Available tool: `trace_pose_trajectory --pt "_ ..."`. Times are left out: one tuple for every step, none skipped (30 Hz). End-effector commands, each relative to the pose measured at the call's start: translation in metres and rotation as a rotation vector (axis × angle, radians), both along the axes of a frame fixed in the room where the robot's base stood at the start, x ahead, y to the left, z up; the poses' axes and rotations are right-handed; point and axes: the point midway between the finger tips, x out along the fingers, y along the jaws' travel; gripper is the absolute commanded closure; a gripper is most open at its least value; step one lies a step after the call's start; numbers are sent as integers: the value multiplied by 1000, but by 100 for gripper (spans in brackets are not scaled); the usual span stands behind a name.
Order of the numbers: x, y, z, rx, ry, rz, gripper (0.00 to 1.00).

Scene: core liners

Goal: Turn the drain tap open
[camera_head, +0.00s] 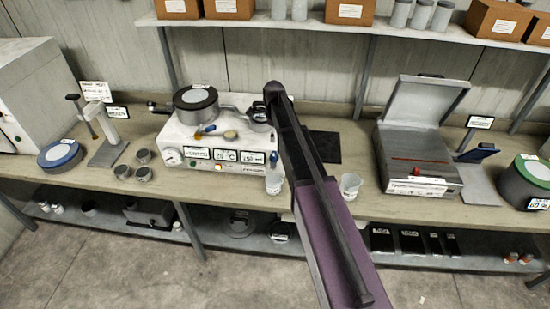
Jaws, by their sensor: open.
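A white heated bath unit (235,178) stands on the bench left of centre, with small displays and knobs on its front. A small blue fitting (274,182) shows at its lower right front corner, by a clear cup. It may be the drain tap, but it is too small to tell its handle position. A blue and orange lever-like piece (206,130) lies on the unit's top. My dark and purple arm rises from the bottom edge across the unit's right side and hides part of it. My gripper cannot be made out.
Another clear cup (350,185) stands right of my arm. An open-lidded case (418,150) is further right, and a green-topped drum (528,182) at the right edge. Three small dark cups (143,157) and a blue-topped disc (60,155) stand left. A shelf with boxes runs above.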

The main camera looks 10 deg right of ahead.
Motion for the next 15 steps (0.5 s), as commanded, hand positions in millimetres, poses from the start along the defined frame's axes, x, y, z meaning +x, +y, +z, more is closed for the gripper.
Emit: trace_pose_trajectory --pt "0 0 -8 0 0 0 9" --pt "0 0 -10 0 0 0 9" --pt "0 0 -13 0 0 0 9" --pt "0 0 -16 0 0 0 9" --pt "0 0 -18 0 0 0 9" --pt "0 0 -21 0 0 0 9" --pt "0 0 -23 0 0 1 9" --pt "0 0 -25 0 0 1 9" --pt "0 0 -28 0 0 1 9" --pt "0 0 -31 0 0 1 9" --pt "0 1 -33 0 0 1 9" --pt "0 1 -36 0 0 1 9" --pt "0 1 -38 0 0 1 9" --pt "0 1 -40 0 0 1 9" --pt "0 1 -43 0 0 1 9"
